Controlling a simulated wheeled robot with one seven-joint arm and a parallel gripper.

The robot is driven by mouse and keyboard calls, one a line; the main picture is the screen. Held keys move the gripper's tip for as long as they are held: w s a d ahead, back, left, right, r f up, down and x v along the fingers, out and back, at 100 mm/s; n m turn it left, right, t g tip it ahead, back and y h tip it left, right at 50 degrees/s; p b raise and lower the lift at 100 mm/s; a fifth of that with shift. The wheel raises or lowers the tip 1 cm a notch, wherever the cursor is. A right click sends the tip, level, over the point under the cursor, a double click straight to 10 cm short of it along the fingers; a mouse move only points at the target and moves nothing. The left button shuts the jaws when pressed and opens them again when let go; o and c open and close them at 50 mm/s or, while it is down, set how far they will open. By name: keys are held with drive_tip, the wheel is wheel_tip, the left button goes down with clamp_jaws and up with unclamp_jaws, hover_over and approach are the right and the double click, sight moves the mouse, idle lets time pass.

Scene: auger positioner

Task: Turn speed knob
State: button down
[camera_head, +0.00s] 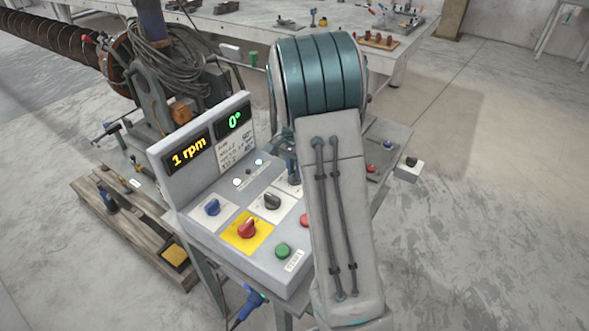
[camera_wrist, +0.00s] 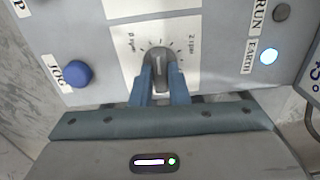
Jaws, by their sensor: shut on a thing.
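The speed knob (camera_wrist: 159,66) is a grey knob on a white dial plate marked from 0 rpm to 2 rpm in the wrist view. My gripper (camera_wrist: 161,82) has its two blue-grey fingers shut on the knob, one on each side. In the head view my gripper (camera_head: 292,172) reaches down to the panel behind my forearm, and the knob is mostly hidden there. The display (camera_head: 188,152) reads 1 rpm in yellow, and a second display (camera_head: 235,120) reads 0° in green.
The control panel (camera_head: 185,228) also carries a blue knob (camera_head: 212,207), a black knob (camera_head: 272,202), a red knob on yellow (camera_head: 247,229) and a green button (camera_head: 282,250). In the wrist view a blue JOG control (camera_wrist: 79,73) and a lit EARTH lamp (camera_wrist: 269,56) flank the dial.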

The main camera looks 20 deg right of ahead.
drive_tip(key=m, duration=0.3)
drive_tip(key=shift+m+p, duration=0.65)
drive_tip(key=shift+m, duration=1.15)
drive_tip(key=c, duration=1.4)
unclamp_jaws()
wheel_tip(320, 180, up, 14)
drive_tip(key=shift+b, duration=0.3)
drive_tip(key=shift+f, duration=0.1)
